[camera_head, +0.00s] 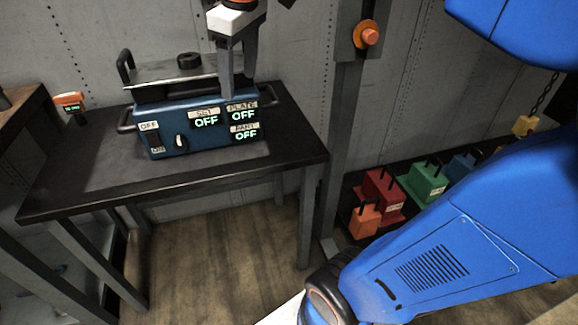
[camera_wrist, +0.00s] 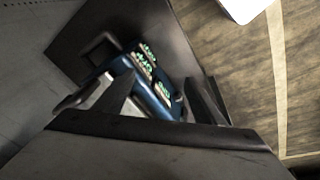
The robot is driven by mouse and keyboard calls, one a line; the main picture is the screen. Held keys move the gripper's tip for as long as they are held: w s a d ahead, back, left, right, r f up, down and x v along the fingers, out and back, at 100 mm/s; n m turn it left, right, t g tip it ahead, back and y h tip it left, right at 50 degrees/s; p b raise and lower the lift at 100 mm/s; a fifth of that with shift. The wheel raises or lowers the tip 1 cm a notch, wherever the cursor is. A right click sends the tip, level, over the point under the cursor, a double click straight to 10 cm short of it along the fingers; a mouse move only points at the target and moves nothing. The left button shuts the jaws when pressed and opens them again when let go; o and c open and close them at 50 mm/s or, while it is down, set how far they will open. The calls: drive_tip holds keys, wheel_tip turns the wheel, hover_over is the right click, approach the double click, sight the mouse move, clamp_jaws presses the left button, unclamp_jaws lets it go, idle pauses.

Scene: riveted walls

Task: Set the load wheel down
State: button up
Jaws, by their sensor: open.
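I cannot tell for sure which thing is the load wheel. An orange round knob (camera_head: 367,36) sits on a grey upright post, apart from my gripper. A small black round piece (camera_head: 189,60) lies on the metal plate (camera_head: 150,73) on top of a blue device (camera_head: 180,137). The device's displays read OFF beside SET, PLATE and what looks like PART. My gripper (camera_head: 228,92) points down at the device's right end, its fingers open. In the wrist view, the open fingers of my gripper (camera_wrist: 160,85) show with the blue device (camera_wrist: 150,85) beyond; nothing is seen held.
The device stands on a dark table (camera_head: 85,180); a small orange tool with a display (camera_head: 70,103) is at its left. On a low rack at right are red (camera_head: 383,190), green (camera_head: 427,181) and orange (camera_head: 365,219) blocks. A chain with a yellow block (camera_head: 525,125) hangs at far right.

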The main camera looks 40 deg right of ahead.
drive_tip(key=s+d+f+m+t, duration=0.1)
drive_tip(key=s+f+m, duration=0.2)
drive_tip(key=s+f, duration=0.4)
drive_tip(key=s+d+f+m+t, duration=0.1)
drive_tip(key=s+f+m, duration=0.2)
drive_tip(key=s+f, duration=0.5)
wheel_tip(320, 180, down, 5)
